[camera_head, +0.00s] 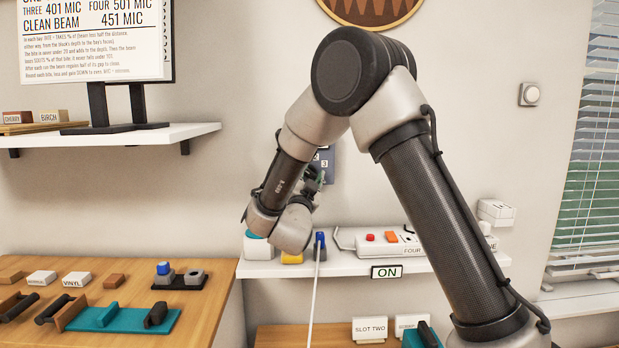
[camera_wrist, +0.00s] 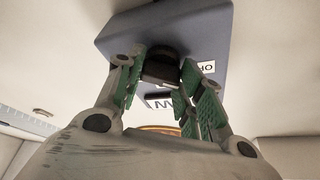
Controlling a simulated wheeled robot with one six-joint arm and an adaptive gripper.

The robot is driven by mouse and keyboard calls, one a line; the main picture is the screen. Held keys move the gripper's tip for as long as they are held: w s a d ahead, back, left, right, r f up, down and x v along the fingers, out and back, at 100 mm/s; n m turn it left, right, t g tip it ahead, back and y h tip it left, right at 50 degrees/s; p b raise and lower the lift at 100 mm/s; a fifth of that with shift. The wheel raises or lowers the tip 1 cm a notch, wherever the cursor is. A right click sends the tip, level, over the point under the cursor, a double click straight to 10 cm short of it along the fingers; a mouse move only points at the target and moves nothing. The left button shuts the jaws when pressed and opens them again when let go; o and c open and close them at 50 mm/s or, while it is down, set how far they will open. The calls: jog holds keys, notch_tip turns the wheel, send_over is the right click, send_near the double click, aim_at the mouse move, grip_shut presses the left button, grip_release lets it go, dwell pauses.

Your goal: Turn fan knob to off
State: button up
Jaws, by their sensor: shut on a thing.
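The fan knob (camera_wrist: 160,66) is a dark round knob on the face of a blue-grey wall box (camera_wrist: 222,32). In the wrist view my gripper (camera_wrist: 161,76) has its green-padded fingers on both sides of the knob and is shut on it. White labels with black letters show beside and below the knob, partly hidden by the fingers. In the head view the box (camera_head: 328,160) shows as a dark panel with a "3" on a white label. My gripper (camera_head: 314,183) is in front of it, and my arm hides the knob there. The knob's setting cannot be read.
Below my wrist, a white wall shelf (camera_head: 350,264) holds a blue-topped post, a yellow block and a white unit with red and orange buttons. A wooden bench (camera_head: 215,300) stands at left.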

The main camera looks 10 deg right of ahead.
jog(key=shift+f+n, duration=0.1)
jog(key=shift+n, duration=0.6)
jog(key=o, duration=1)
jog(key=v, duration=1.2)
jog(key=shift+d, duration=0.1)
